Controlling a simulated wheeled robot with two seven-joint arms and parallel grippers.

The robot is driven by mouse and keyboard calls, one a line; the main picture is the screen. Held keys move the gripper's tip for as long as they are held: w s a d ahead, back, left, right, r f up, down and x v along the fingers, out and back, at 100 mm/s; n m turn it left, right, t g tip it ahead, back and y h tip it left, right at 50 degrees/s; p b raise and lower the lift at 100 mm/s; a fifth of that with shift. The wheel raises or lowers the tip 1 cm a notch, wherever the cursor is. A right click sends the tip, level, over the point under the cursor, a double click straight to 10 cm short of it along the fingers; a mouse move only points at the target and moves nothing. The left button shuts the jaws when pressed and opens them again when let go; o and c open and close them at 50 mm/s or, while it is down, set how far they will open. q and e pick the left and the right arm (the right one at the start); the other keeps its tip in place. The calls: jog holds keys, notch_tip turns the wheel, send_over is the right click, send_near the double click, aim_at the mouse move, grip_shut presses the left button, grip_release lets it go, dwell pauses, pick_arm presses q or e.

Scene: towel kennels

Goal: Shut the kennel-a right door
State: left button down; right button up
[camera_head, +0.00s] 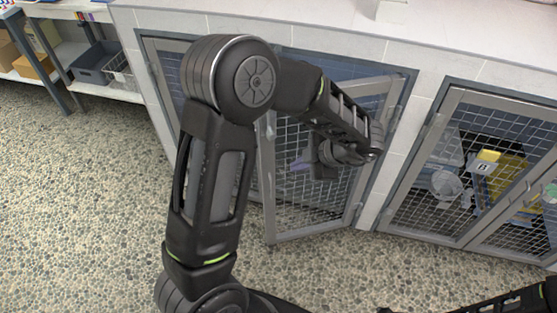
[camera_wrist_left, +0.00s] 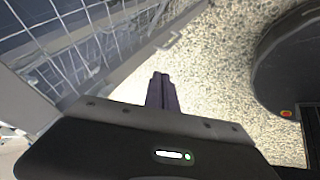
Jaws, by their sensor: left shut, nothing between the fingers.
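The left kennel's right mesh door (camera_head: 268,190) stands ajar, swung out from the opening, its grey frame and wire mesh leaning toward the floor. Its hinge side is at the right and its free edge at the left. In the left wrist view the closed fingers (camera_wrist_left: 162,92) point over the pebbled floor, with a mesh panel (camera_wrist_left: 80,45) at the upper left. Contact with the door cannot be told. My arm hides part of the kennel front. My right gripper is not in view.
A second kennel (camera_head: 462,95) at the right has closed mesh doors, with a yellow item and a clear bowl behind them. A pale counter (camera_head: 330,32) runs above. Shelves with a grey bin (camera_head: 97,62) stand at the upper left. The pebbled floor (camera_head: 90,210) is clear.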

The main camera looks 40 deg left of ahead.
pick_arm(q)
jog(key=b, duration=0.1)
send_near(269, 165)
jog(key=d+x, duration=0.1)
jog(key=x, duration=0.3)
jog(key=shift+s+a+f, duration=0.1)
jog(key=shift+a+f, duration=0.3)
jog(key=shift+a, duration=0.35)
